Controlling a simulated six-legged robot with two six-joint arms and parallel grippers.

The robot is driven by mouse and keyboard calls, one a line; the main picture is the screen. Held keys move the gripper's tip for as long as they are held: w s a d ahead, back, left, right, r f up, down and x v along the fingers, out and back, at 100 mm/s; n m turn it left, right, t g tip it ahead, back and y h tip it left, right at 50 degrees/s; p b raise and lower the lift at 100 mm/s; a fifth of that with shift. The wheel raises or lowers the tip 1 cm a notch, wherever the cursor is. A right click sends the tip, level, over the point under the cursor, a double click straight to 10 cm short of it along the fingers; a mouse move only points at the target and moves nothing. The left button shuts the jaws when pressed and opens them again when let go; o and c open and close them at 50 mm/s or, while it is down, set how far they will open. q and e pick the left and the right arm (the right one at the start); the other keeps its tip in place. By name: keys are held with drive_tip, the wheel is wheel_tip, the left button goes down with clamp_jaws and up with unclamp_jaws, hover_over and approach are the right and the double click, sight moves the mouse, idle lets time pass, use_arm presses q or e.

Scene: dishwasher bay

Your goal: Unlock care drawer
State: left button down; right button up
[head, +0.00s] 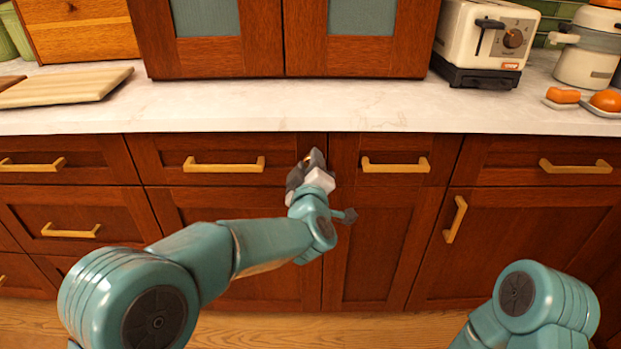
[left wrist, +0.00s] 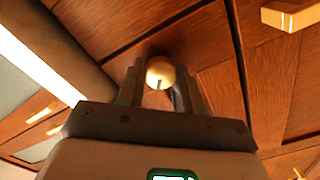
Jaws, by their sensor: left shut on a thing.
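My left gripper (head: 308,160) is at the right end of a wooden drawer front (head: 165,160) below the counter. This drawer has a horizontal brass handle (head: 223,164) and looks closed. In the left wrist view, a round brass lock knob (left wrist: 160,72) with a dark slot sits between the two fingers of the left gripper (left wrist: 162,85). The gripper is shut on this knob. In the head view the knob is mostly hidden by the fingers. No label names the drawer. My right gripper is not in view; only a right arm link shows at the lower right.
A pale counter (head: 300,118) runs above the drawers. Other closed drawers have brass handles (head: 395,164) that stick out. A cabinet door has a slanted handle (head: 455,220). A toaster (head: 485,40) and a striped board (head: 65,87) stand on the counter.

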use_arm(q)
drive_tip(key=shift+a+f+n+b, duration=0.1)
drive_tip(key=shift+n+b, duration=3.4)
drive_tip(key=shift+n, duration=0.6)
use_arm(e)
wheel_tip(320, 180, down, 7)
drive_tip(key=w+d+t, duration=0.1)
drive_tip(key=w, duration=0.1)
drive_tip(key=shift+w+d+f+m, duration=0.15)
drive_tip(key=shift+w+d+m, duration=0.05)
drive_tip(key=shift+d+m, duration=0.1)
use_arm(q)
drive_tip(key=c, duration=0.8)
unclamp_jaws()
drive_tip(key=shift+o, duration=0.2)
drive_tip(key=s+p, duration=0.1)
drive_tip(key=s, duration=1.5)
drive_tip(key=shift+s+p, duration=0.2)
drive_tip(key=shift+p, duration=0.2)
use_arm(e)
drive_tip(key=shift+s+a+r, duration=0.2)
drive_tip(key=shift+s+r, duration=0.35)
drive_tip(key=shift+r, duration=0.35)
